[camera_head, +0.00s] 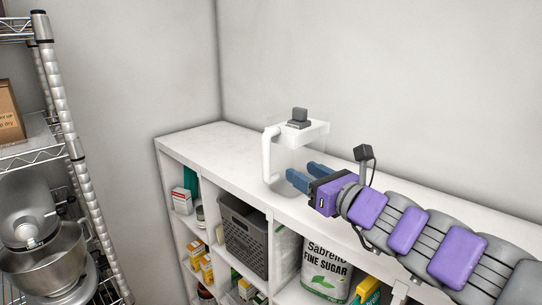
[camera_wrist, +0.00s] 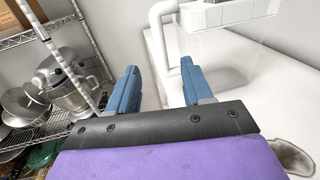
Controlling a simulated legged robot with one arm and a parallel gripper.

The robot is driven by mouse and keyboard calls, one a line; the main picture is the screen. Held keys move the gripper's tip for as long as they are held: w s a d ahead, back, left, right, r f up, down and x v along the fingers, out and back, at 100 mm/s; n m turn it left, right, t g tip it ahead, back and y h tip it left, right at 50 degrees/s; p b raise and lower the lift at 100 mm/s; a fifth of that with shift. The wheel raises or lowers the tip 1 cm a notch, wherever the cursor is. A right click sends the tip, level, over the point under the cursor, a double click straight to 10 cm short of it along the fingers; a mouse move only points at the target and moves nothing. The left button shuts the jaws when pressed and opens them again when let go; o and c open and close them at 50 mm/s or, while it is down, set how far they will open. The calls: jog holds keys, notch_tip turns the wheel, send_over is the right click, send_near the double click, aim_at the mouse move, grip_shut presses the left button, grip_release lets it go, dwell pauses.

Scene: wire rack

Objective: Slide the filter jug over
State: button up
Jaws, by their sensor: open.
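The filter jug (camera_head: 298,129) stands upright on the white shelf top (camera_head: 205,139). It has a white lid and handle, a grey cap and a clear body. Its handle faces left. My gripper (camera_head: 299,176) is open, with its blue fingers in front of the jug's lower part in the head view. In the wrist view my gripper (camera_wrist: 158,88) has its fingers spread with nothing held between them. The jug (camera_wrist: 222,18) shows at the upper right there, its handle just beyond the right finger. I cannot tell whether that finger touches it.
A wire rack (camera_head: 62,125) with a stand mixer (camera_head: 38,235) stands at the left. Below the shelf top are a grey basket (camera_head: 243,236), a sugar tin (camera_head: 326,272) and several boxes. The shelf top is clear left of the jug, and a wall runs behind.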

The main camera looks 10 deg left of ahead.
aim_at(269, 153)
jog(key=shift+b+x, duration=0.35)
jog(key=shift+x, duration=7.1)
jog(key=shift+s+a, duration=0.15)
jog(key=shift+c, duration=0.4)
grip_shut()
